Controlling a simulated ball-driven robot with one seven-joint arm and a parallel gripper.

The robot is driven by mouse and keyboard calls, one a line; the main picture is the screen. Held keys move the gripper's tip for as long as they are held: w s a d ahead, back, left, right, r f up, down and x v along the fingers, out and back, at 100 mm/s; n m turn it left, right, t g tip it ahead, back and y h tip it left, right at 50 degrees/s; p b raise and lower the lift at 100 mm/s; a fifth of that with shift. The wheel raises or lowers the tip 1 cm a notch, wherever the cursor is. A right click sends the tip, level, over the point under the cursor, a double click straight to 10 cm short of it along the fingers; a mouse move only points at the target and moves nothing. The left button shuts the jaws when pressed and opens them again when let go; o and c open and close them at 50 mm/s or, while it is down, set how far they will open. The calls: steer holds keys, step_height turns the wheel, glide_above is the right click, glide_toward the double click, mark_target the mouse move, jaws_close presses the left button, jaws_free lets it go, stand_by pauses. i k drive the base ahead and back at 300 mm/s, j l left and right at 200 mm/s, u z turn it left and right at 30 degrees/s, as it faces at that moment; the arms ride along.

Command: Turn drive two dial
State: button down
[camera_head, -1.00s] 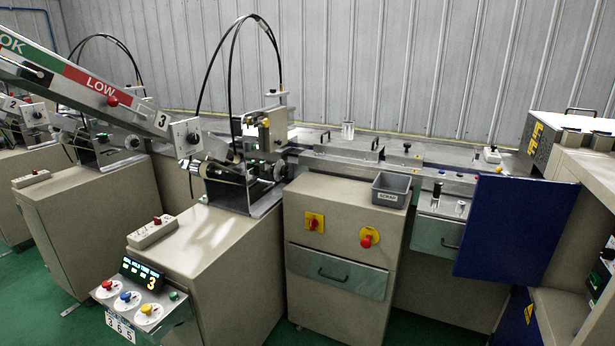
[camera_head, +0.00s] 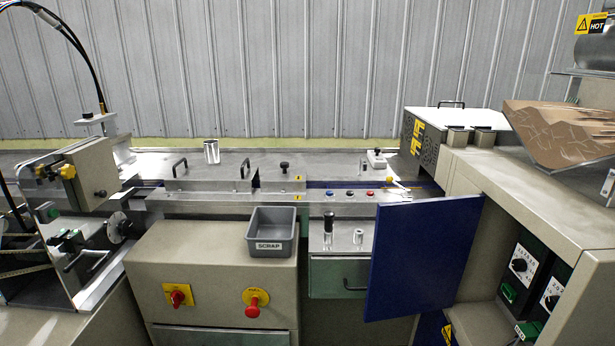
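Two dark drive panels, each with a round dial, sit on the side of the beige machine at the lower right. The farther dial (camera_head: 519,265) is partly above a green switch. The nearer dial (camera_head: 552,301) is close to the right edge of the picture. The printing around both dials is too small to read, so I cannot tell which one is drive two. My gripper is not in view, and nothing is seen touching either dial.
A blue door panel (camera_head: 425,258) stands out left of the dials. A grey scrap bin (camera_head: 273,232) sits on the beige cabinet (camera_head: 215,258), which carries a red switch (camera_head: 178,297) and a red stop button (camera_head: 252,308). Brown material (camera_head: 560,135) lies on top at right.

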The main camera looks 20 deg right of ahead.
mark_target(551, 301)
steer(key=i+j+z, duration=0.25)
steer(key=z, duration=0.2)
steer(key=i+j+z, duration=0.2)
steer(key=z, duration=0.3)
steer(key=i+j+z, duration=0.1)
steer(key=j+z, duration=1.1)
steer(key=j, duration=0.2)
steer(key=k+j+u, duration=0.1)
steer(key=k+u, duration=0.2)
